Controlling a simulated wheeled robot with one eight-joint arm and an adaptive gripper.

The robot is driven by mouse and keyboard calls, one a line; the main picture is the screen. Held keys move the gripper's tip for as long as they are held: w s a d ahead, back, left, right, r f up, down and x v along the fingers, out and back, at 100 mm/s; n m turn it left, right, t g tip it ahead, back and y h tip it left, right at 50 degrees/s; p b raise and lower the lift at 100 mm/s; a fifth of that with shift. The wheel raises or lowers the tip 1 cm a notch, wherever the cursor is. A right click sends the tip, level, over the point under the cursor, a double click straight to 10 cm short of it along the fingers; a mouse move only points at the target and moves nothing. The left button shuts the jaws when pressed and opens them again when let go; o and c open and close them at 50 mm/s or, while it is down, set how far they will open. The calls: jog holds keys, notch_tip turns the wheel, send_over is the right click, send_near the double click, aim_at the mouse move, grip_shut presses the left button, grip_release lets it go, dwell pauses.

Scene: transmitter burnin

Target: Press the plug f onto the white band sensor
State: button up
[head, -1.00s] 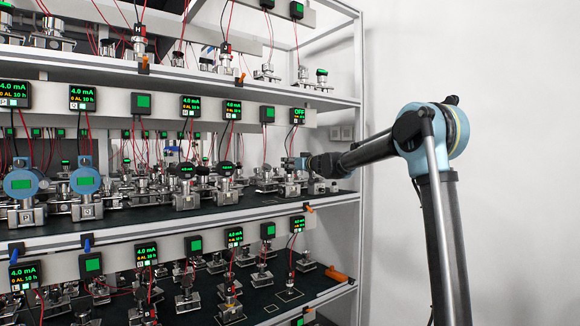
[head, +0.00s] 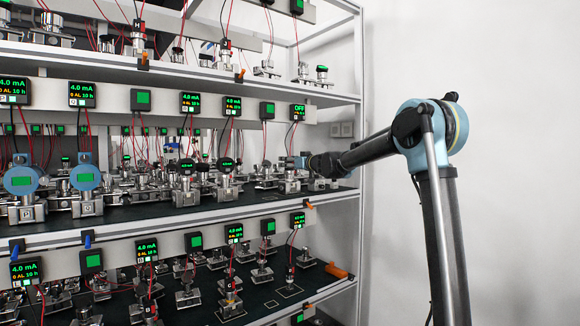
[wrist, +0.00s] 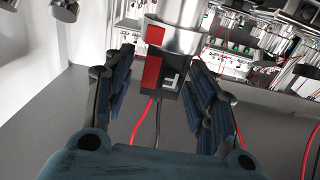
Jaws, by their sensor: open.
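In the wrist view my gripper (wrist: 161,62) is open, with one finger on each side of a black plug (wrist: 166,108). The plug has a red side face, a pale letter tag that looks like an F, and red and dark wires running from it. The plug sits against the end of a metal cylinder (wrist: 183,36) that also carries a red patch; I cannot tell whether they are joined. In the head view my gripper (head: 308,163) is at the right end of the middle shelf, and the plug is too small to make out. I cannot pick out the white band sensor with certainty.
Several transmitters stand close together on the middle shelf (head: 238,205). The rack's right post (head: 359,110) is close to my arm. An orange block (head: 337,271) lies on the lower shelf.

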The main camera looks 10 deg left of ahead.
jog(key=shift+d, duration=0.1)
jog(key=v, duration=1.1)
jog(key=shift+s+d, duration=0.3)
jog(key=s+d+f+m+g+h, duration=0.3)
jog(key=s+d+f+h, duration=0.1)
jog(key=s+d+f, duration=0.9)
jog(key=s+d+f+m+g+h, duration=0.3)
jog(key=s+d+f+h, duration=0.2)
jog(key=s+d+f, duration=0.8)
jog(key=s+d+f+m+g+h, duration=0.3)
jog(key=s+d+f, duration=0.9)
jog(key=s+f, duration=0.5)
jog(key=s+h, duration=0.1)
jog(key=s, duration=0.4)
jog(key=shift+s+d+f+m+h, duration=0.15)
jog(key=shift+d+f+m+h, duration=0.1)
jog(key=shift+d+m+h, duration=0.15)
